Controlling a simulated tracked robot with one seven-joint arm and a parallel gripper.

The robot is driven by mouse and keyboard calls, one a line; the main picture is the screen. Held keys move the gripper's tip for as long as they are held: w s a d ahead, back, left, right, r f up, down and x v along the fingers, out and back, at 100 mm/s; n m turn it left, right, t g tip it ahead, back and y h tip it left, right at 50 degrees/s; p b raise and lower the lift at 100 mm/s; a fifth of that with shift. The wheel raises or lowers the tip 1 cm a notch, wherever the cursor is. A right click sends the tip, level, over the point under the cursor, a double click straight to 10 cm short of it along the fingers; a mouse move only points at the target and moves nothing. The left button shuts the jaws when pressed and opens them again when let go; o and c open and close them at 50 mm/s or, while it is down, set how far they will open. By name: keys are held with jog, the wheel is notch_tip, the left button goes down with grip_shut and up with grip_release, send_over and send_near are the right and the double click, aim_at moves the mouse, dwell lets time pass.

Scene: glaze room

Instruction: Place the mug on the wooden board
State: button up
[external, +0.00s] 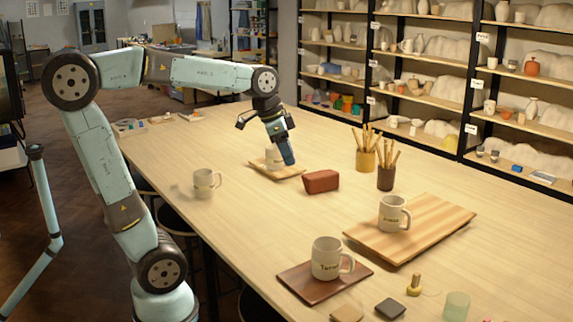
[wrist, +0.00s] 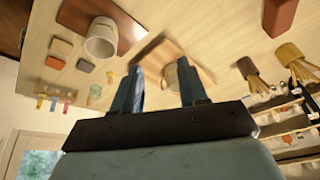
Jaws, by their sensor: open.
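A pale mug (external: 273,157) stands on a small wooden board (external: 292,173), partly hidden by my gripper (external: 283,155). Another mug (external: 393,213) stands upright on a larger striped wooden board (external: 440,215). A third mug (external: 326,259) stands on a dark reddish board (external: 297,283). Another pale mug (external: 203,183) stands on the bare table at left.
A red-brown block (external: 321,181) lies right of the small board. Two tool holders (external: 366,159) (external: 386,178) stand behind it. Small tiles, a wooden stamp (external: 414,286) and a greenish cup (external: 456,305) are at the front right. Table between the left mug and striped board is clear.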

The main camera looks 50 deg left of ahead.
jog(key=s+a+f+n+t, duration=0.1)
jog(key=s+a+f+n, duration=0.1)
jog(key=s, duration=0.5)
jog(key=s+a+f+n+y, duration=0.1)
jog(key=s+a+f+n, duration=0.2)
jog(key=s, duration=0.4)
jog(key=shift+s+a+f+n+t+y, duration=0.15)
jog(key=shift+s+n+t+y, duration=0.2)
jog(key=shift+n, duration=0.45)
